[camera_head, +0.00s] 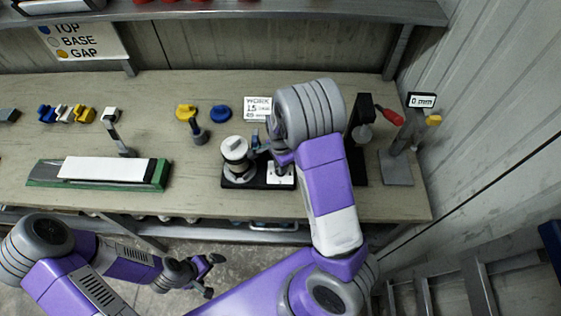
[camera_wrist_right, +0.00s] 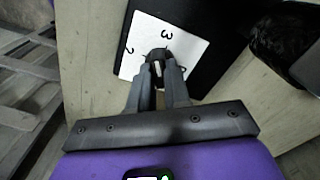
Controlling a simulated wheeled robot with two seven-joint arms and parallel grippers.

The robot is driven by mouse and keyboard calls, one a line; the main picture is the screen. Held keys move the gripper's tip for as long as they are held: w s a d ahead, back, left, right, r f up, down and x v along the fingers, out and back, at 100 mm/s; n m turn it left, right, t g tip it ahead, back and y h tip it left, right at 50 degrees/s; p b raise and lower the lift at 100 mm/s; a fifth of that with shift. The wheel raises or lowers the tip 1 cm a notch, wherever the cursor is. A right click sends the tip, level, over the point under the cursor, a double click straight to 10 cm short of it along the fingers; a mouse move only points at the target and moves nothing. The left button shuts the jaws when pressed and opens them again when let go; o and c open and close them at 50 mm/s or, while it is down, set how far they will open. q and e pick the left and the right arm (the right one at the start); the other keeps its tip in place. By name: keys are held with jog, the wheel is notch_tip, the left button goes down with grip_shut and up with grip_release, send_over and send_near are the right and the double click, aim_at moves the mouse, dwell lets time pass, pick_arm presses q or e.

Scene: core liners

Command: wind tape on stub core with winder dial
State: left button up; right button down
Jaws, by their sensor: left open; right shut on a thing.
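The winder has a black base (camera_head: 240,184) on the bench, with a white, grey-banded core (camera_head: 235,150) upright on its left end. A white dial plate (camera_head: 287,181) lies on its right end. In the right wrist view the dial plate (camera_wrist_right: 185,50) shows the numbers 2 and 3, partly covered. My right gripper (camera_wrist_right: 158,72) is shut on the dark dial knob (camera_wrist_right: 157,54) at the plate's middle. In the head view my right arm hides most of that grip. My left gripper (camera_head: 212,274) is open and empty, low in front of the bench.
A green tray (camera_head: 40,178) with a long white block stands at left. A red-handled tool (camera_head: 390,116) and a gauge stand (camera_head: 397,168) are at right. A shelf (camera_head: 230,12) runs above.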

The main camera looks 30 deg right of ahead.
jog(key=shift+r+m+p, duration=0.1)
jog(key=shift+m+p, duration=0.25)
jog(key=shift+m, duration=0.35)
jog(key=c, duration=1.1)
grip_release()
notch_tip(320, 180, up, 8)
jog(key=shift+f+p, duration=0.25)
jog(key=shift+p, duration=0.6)
